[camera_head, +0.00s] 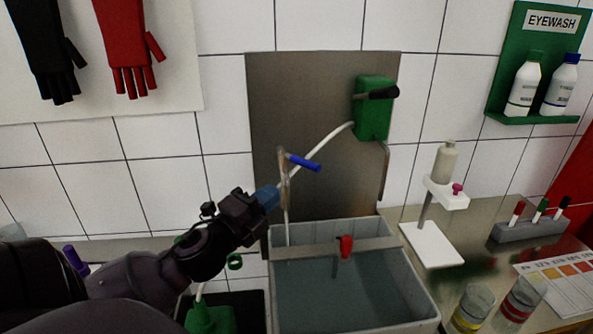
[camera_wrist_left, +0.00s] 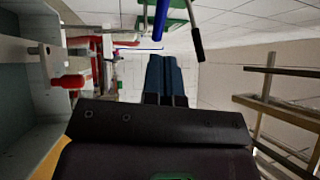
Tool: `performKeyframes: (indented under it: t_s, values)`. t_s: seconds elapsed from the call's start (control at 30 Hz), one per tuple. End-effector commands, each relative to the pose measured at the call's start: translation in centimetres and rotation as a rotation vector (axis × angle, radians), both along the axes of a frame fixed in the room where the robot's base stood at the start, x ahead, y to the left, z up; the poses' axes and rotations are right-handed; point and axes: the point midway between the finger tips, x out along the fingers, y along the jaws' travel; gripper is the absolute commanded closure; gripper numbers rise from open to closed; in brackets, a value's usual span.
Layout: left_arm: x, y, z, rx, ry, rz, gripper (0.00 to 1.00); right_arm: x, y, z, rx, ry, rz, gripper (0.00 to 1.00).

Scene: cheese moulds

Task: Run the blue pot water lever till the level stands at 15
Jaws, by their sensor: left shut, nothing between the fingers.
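The lever with a blue handle (camera_head: 304,162) sits on a thin upright pipe above the grey tub (camera_head: 424,292). It also shows in the wrist view (camera_wrist_left: 160,20), beyond my fingertips. My left gripper (camera_head: 268,196) is shut and empty, with its blue fingertips just below and left of the lever, close to the pipe. In the wrist view the shut fingers (camera_wrist_left: 165,75) point toward the lever, apart from it. Water stands in the tub, but I cannot read any level number. My right gripper is not in view.
A green box (camera_head: 373,115) with a black handle hangs on the metal back plate, a white hose running from it. A crossbar with a red knob (camera_head: 345,246) spans the tub. A white stand (camera_head: 432,244), marker rack (camera_head: 530,230) and glass cups (camera_head: 472,308) stand right.

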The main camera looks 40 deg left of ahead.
Motion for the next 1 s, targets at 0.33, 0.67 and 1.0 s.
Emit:
performKeyframes:
  t_s: [0.33, 0.67, 1.0]
  values:
    - [5.1, 0.3, 1.1, -0.001, -0.002, -0.001, 1.0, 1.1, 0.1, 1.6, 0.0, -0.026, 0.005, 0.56]
    - [8.2, 0.5, 1.6, -0.002, 0.001, 0.0, 1.0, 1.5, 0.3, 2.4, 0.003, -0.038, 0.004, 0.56]
    - [8.5, 0.5, 1.6, -0.003, 0.002, -0.001, 1.0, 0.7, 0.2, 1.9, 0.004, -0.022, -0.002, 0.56]
